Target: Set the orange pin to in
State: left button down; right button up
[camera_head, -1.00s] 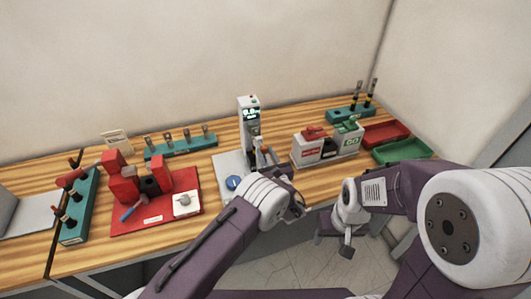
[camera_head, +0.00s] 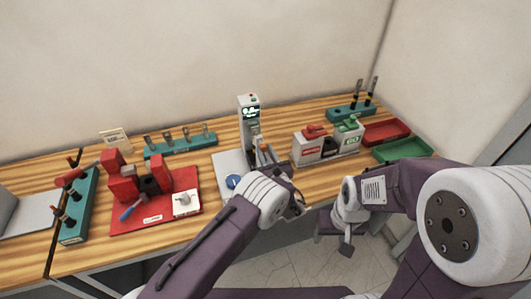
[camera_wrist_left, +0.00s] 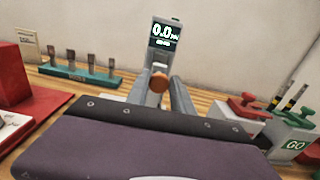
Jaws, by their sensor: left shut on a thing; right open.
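The orange pin (camera_wrist_left: 158,82) shows its round end between the two grey fingers of my left gripper (camera_wrist_left: 158,98) in the left wrist view. My left gripper is shut on it, in front of the grey upright device (camera_head: 249,117) with a lit display. In the head view the left gripper (camera_head: 263,154) is at the device, above its pale base (camera_head: 226,162); the pin is small and partly hidden there. How deep the pin sits cannot be told. My right gripper (camera_head: 346,249) hangs open and empty, low in front of the table.
A red tray (camera_head: 121,219) with red blocks and a blue-handled tool lies left of the device. A teal rack (camera_head: 181,149) stands behind left.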

aim_at(263, 151)
pick_arm(q)
jog(key=shift+a+f, duration=0.1)
jog(key=shift+f, duration=0.4)
jog(key=b+x, duration=0.2)
jog(key=b, duration=0.1)
jog(key=shift+w+a+f, duration=0.2)
jog(key=shift+w+f, duration=0.05)
jog(key=shift+w, duration=0.1)
jog(key=shift+w+r, duration=0.2)
jog(key=shift+w, duration=0.05)
jog(key=shift+s+r, duration=0.1)
jog(key=shift+r, duration=0.05)
jog(key=c, duration=1.3)
grip_release()
jog(key=shift+c, duration=0.2)
jog(key=shift+o, duration=1.1)
jog(key=shift+w, duration=0.4)
jog(key=b+v, duration=0.2)
jog(key=v, duration=0.7)
